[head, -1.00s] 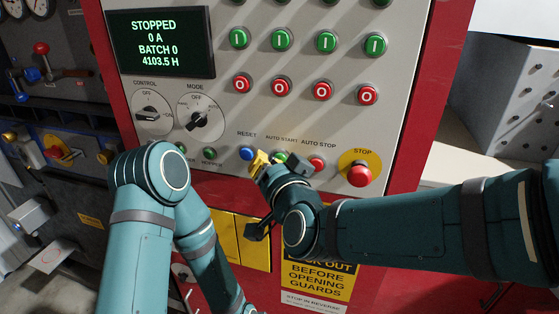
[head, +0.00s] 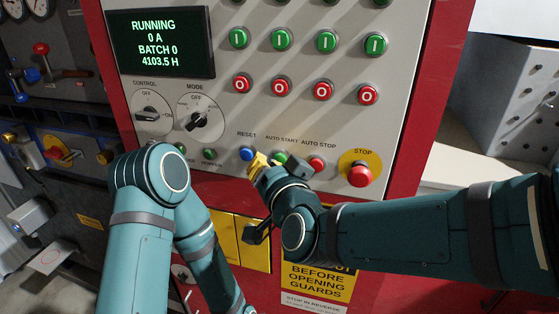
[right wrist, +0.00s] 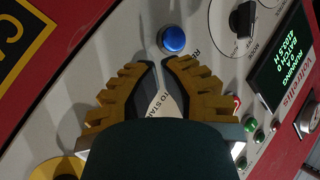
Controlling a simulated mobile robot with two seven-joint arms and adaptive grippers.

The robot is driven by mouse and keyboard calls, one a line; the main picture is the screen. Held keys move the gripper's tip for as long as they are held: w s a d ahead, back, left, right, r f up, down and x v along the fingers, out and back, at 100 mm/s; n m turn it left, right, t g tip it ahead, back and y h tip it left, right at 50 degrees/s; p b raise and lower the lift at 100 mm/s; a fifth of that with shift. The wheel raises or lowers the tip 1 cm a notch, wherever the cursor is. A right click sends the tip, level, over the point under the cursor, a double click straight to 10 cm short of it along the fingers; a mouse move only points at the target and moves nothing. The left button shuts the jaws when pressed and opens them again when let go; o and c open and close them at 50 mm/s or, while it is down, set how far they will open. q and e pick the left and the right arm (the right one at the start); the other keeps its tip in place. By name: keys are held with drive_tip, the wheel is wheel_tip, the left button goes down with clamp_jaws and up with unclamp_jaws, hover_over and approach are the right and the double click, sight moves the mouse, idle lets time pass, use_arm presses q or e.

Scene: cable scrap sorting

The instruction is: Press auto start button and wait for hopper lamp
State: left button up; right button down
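The green auto start button (head: 281,158) is in the lower button row in the head view, partly hidden by my right gripper (head: 266,166). That gripper is at the panel beside it; contact cannot be made out. In the right wrist view, the fingertips (right wrist: 158,65) are close together with a narrow empty gap, through which part of a label shows. The hopper lamp (head: 210,154) is dull green, left of the blue reset button (head: 246,154). The display (head: 158,41) reads RUNNING, 0 A, BATCH 0. My left gripper is out of view; its arm hangs down in front of the panel.
A red auto stop button (head: 317,164) and a red stop button (head: 359,174) on a yellow disc are to the right. Rows of green and red buttons are above. The control knob (head: 147,113) and mode knob (head: 197,120) are upper left.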

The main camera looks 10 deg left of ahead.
drive_tip(key=shift+s, duration=0.35)
drive_tip(key=s, duration=0.5)
drive_tip(key=shift+a, duration=0.1)
idle(0.3)
idle(0.5)
drive_tip(key=w+d+f+g+h, duration=0.15)
drive_tip(key=d+f, duration=0.25)
drive_tip(key=f, duration=0.4)
drive_tip(key=w+d+f+g+h, duration=0.15)
drive_tip(key=d+f, duration=0.25)
drive_tip(key=f, duration=0.4)
drive_tip(key=w+d+f+g+h, duration=0.1)
drive_tip(key=w+d+f+g, duration=0.2)
drive_tip(key=f, duration=0.6)
drive_tip(key=s+d+f+g, duration=0.3)
drive_tip(key=s+d+f, duration=0.3)
drive_tip(key=f, duration=0.4)
drive_tip(key=s+d+f+m+g+h, duration=0.1)
drive_tip(key=s+d+f+g, duration=0.2)
drive_tip(key=s+d+f, duration=0.4)
wheel_tip(320, 180, down, 3)
drive_tip(key=shift+s+d+f+h, duration=0.15)
drive_tip(key=shift+s+h, duration=0.15)
drive_tip(key=shift+s, duration=0.15)
